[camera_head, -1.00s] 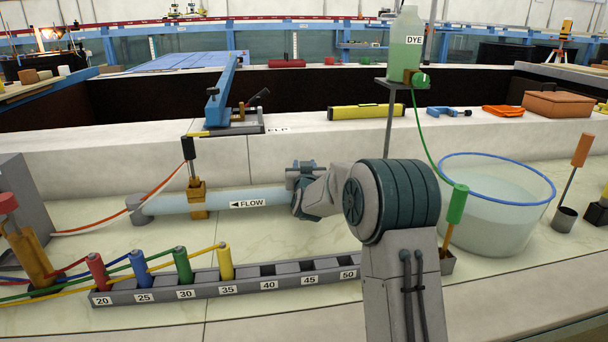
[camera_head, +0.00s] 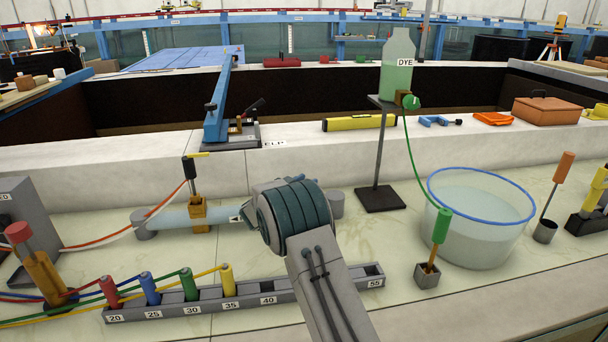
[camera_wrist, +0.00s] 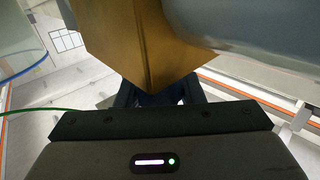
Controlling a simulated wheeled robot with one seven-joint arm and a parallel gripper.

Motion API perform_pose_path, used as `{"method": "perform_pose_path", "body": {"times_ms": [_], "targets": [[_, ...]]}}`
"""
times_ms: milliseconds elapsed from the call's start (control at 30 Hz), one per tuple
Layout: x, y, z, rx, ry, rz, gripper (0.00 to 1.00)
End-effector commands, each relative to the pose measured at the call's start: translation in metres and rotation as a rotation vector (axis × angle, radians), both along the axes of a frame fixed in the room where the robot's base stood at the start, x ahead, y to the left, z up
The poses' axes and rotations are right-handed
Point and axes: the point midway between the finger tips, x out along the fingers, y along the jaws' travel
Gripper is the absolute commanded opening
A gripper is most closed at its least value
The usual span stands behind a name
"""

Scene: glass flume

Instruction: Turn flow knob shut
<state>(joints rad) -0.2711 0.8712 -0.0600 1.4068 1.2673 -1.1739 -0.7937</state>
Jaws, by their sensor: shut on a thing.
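The clear flow pipe (camera_head: 172,218) lies along the bench in the head view, with grey end caps and a brass fitting (camera_head: 198,207) near its left end. My arm hides the right part of the pipe and my gripper there. In the wrist view, my gripper (camera_wrist: 158,97) is shut at the lower edge of a brass piece (camera_wrist: 150,45), which I take to be the flow knob. The brass runs down to between the dark fingertips, and the exact grip is hidden. A smooth grey-blue surface (camera_wrist: 260,28), probably the pipe, lies to its right.
A grey rack (camera_head: 200,308) with several coloured tubes stands in front of the pipe. A dye bottle (camera_head: 398,68) stands on a stand (camera_head: 381,198) behind. A blue-rimmed clear tub (camera_head: 478,228) and a small cup with a green-handled tool (camera_head: 441,226) are to the right.

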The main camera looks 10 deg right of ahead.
Motion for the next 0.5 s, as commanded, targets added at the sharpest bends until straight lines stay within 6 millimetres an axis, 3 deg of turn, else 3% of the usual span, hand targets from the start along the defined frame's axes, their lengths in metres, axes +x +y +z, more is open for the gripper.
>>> {"method": "perform_pose_path", "body": {"times_ms": [500], "targets": [[-0.0008,-0.0009,0.0008,0.000,-0.004,-0.083,0.12]]}}
